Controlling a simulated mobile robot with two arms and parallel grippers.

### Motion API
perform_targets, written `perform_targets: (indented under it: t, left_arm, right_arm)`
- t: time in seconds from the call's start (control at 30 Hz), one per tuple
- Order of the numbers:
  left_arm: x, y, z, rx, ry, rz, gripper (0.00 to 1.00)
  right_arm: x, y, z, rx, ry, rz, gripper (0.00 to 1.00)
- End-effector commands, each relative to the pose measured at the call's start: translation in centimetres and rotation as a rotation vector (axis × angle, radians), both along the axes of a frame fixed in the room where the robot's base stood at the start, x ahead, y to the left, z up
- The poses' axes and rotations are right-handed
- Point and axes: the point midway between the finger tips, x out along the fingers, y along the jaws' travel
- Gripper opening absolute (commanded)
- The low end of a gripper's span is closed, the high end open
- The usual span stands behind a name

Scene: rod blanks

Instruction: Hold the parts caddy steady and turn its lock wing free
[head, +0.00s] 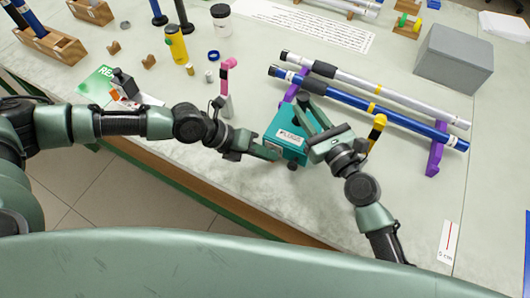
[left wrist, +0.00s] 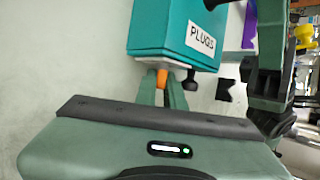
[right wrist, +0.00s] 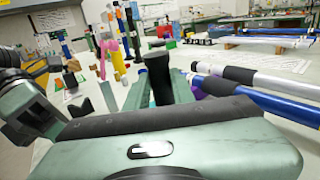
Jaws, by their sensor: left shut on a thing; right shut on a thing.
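The parts caddy is a teal box (head: 283,146) with a white PLUGS label, standing near the table's front edge. It also shows in the left wrist view (left wrist: 165,28). My left gripper (head: 276,154) is at its near side, shut on the orange lock wing (left wrist: 162,78), which sits between the fingertips. A black knob (left wrist: 190,82) shows beside the wing. My right gripper (head: 306,108) reaches over the caddy from the right, shut on a black post-like handle (right wrist: 157,76). The lower part of that handle is hidden by the gripper.
A silver rod (head: 400,98) and a blue rod (head: 400,121) lie on purple supports (head: 435,158) behind and right of the caddy. A pink-topped piece (head: 227,75) and yellow bottle (head: 176,44) stand left. A grey box (head: 453,58) is far right. The front-right table is mostly clear.

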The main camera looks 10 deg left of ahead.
Motion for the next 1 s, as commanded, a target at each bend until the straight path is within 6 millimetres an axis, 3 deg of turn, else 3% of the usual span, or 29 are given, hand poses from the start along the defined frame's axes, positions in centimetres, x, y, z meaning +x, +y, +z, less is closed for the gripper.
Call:
perform_targets:
  t: [0.43,1.0]
  left_arm:
    - [-0.22,0.00,-0.23,-0.154,0.052,-0.006,0.00]
    - [0.01,0.60,-0.18,-0.187,0.056,-0.001,0.00]
  right_arm:
    - [-0.26,0.46,-0.05,0.004,0.004,0.011,0.00]
    - [-0.22,0.36,-0.10,0.003,0.005,0.009,0.00]
